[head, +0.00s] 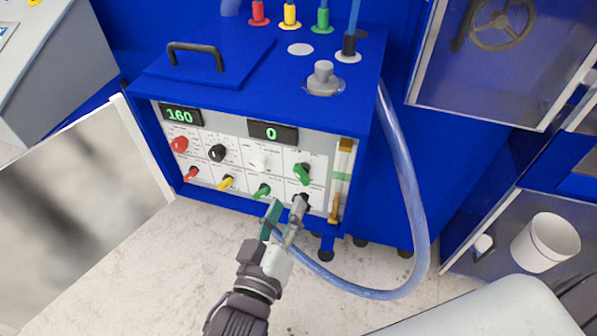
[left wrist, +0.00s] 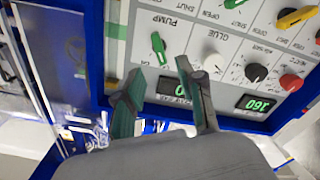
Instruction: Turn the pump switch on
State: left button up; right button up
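The pump switch is a green knob (head: 302,173) at the upper right of the control panel (head: 232,150) on the blue machine. In the left wrist view the green knob (left wrist: 158,50) shows beside the printed word PUMP, and the picture is turned over. My left gripper (head: 286,211) is in front of the panel's lower right part, below the knob. Its two fingers are apart with nothing between them; they also show in the left wrist view (left wrist: 161,92). A finger partly covers a black knob (head: 303,198) in the lower row. My right gripper is not in view.
Red (head: 180,145), black (head: 217,153) and white (head: 258,161) knobs share the upper row; a yellow one (head: 227,182) is below. Displays read 160 (head: 181,114) and 0 (head: 273,133). A clear hose (head: 412,210) loops at right. A white bucket (head: 545,243) stands farther right.

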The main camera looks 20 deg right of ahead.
aim_at(299, 177)
pick_arm(q)
jog(key=p+x, duration=0.1)
jog(key=x, duration=0.7)
jog(key=shift+w+d, duration=0.15)
jog(key=shift+d, duration=0.05)
grip_shut()
